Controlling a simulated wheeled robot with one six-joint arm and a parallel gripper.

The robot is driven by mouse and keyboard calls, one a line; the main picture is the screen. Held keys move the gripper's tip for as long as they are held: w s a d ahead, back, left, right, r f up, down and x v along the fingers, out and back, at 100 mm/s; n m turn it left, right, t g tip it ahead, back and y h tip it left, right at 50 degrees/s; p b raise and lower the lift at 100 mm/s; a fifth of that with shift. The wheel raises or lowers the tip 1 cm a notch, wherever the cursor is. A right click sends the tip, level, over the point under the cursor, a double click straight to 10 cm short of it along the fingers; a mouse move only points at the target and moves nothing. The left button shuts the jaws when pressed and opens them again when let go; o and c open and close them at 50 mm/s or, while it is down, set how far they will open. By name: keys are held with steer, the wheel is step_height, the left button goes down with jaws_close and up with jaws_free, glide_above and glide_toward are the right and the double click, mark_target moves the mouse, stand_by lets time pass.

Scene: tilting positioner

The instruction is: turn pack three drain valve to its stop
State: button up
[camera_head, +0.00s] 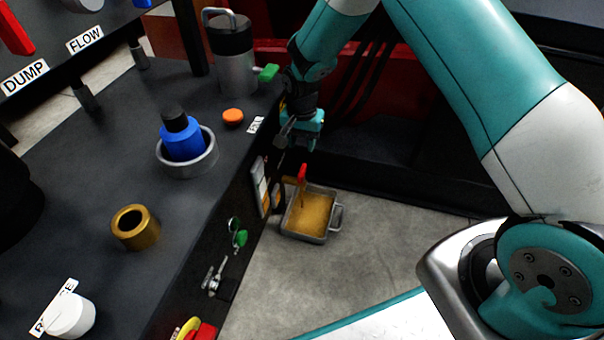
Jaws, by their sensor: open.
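A small red lever (301,173) stands upright at the bench's front side, above a metal pan (337,226) holding yellowish contents. It looks like a drain valve handle, but I see no pack number on it. My gripper (299,138) hangs at the bench's front edge, a little above the red lever and apart from it. It is open, with nothing seen between its fingers. The lower valve body is small and partly hidden by the bench front, so its stop cannot be made out.
Green-tagged keys (239,237) hang on the front. Floor right of the pan is clear.

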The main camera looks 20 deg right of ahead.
mark_target(302, 170)
step_height(302, 170, down, 12)
steer(key=b, duration=0.6)
steer(key=shift+r+b, duration=0.25)
steer(key=shift+b, duration=0.05)
jaws_close()
